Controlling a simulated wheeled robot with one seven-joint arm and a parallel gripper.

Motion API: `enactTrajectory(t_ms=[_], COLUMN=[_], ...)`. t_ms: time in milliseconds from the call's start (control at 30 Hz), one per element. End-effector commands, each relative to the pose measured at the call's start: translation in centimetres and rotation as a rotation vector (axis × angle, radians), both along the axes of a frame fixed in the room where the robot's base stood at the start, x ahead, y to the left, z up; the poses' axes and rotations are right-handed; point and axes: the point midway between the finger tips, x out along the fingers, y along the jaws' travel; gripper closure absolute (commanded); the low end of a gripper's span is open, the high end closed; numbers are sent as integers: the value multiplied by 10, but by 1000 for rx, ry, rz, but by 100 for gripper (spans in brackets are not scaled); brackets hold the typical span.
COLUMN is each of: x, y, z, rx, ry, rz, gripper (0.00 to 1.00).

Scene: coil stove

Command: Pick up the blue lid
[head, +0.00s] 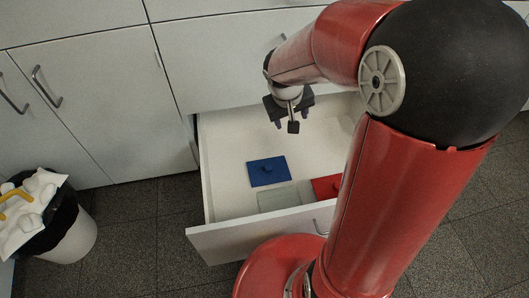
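The blue lid (274,176) lies flat on the drawer floor, left of the middle, with a small raised handle on top. My gripper (292,119) hangs over the back part of the open drawer, above and slightly right of the lid in the picture. Its two fingertips show apart with nothing seen between them, so it looks open. It is not touching the lid.
The open drawer (215,238) has raised walls around the lid. A pale translucent container (285,197) and a red piece (325,187), partly hidden by my arm, lie near its front. A bin (75,242) stands at left. Closed cabinets line the back.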

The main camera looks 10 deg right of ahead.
Motion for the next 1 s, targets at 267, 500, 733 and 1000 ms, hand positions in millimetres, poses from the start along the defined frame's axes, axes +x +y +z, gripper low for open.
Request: enactTrajectory(t_ms=[267,500,733,1000], x=[66,89,93,96], y=[6,24,33,33], z=[-140,-242,-280,-310], rx=[66,177,226,227], ry=[104,148,158,159], rz=[70,102,107,108], gripper=[44,44,44,44])
